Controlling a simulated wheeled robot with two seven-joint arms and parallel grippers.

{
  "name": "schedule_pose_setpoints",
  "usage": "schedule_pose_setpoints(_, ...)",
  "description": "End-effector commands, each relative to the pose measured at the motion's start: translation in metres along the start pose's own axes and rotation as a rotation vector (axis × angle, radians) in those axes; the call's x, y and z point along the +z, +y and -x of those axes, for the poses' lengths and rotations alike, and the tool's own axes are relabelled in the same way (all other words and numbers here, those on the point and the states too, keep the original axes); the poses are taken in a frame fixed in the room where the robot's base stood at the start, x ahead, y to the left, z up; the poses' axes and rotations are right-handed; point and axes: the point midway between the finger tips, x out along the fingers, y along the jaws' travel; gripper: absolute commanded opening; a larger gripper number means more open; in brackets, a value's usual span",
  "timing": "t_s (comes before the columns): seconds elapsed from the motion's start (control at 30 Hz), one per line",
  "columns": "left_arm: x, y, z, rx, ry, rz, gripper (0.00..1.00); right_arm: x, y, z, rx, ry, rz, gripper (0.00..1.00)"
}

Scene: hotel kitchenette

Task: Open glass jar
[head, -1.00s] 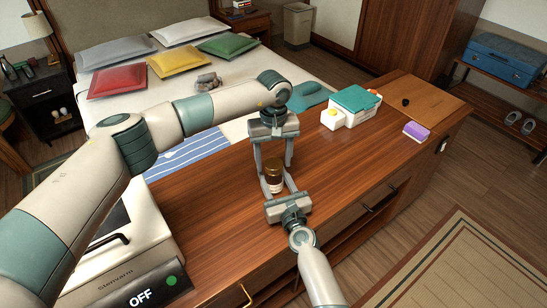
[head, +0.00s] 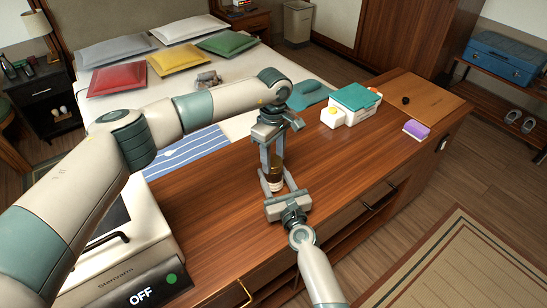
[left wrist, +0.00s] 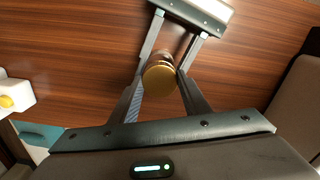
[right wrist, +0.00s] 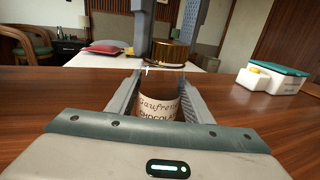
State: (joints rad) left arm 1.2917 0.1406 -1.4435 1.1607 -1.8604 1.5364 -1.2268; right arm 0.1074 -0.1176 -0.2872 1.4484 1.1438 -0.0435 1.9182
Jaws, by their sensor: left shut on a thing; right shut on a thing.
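The small glass jar (head: 275,184) stands between my two grippers over the wooden counter, with a cream label that shows in the right wrist view (right wrist: 157,103). Its gold-brown lid (right wrist: 169,53) shows from above in the left wrist view (left wrist: 158,77). My left gripper (head: 271,163) reaches down from above and is shut on the lid. My right gripper (head: 278,181) comes from the near side, shut around the jar body. In the right wrist view the lid looks raised and slightly right of the body; I cannot tell whether they still touch.
A white box with a teal lid (head: 355,97), a purple block (head: 417,129) and a brown board (head: 425,93) lie at the counter's right. A white appliance (head: 115,275) stands at the left. The counter (head: 340,150) right of the jar is clear.

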Motion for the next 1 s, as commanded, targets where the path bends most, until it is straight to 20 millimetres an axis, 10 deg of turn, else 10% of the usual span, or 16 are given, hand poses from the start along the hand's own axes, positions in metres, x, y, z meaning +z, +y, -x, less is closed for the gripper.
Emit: schedule_pose_setpoints(1.0, 0.0004, 0.0002, 0.0010, -0.002, 0.005, 1.553, 0.15, 0.0000, -0.0001, 0.0000, 0.000, 0.000, 0.000, 0.00)
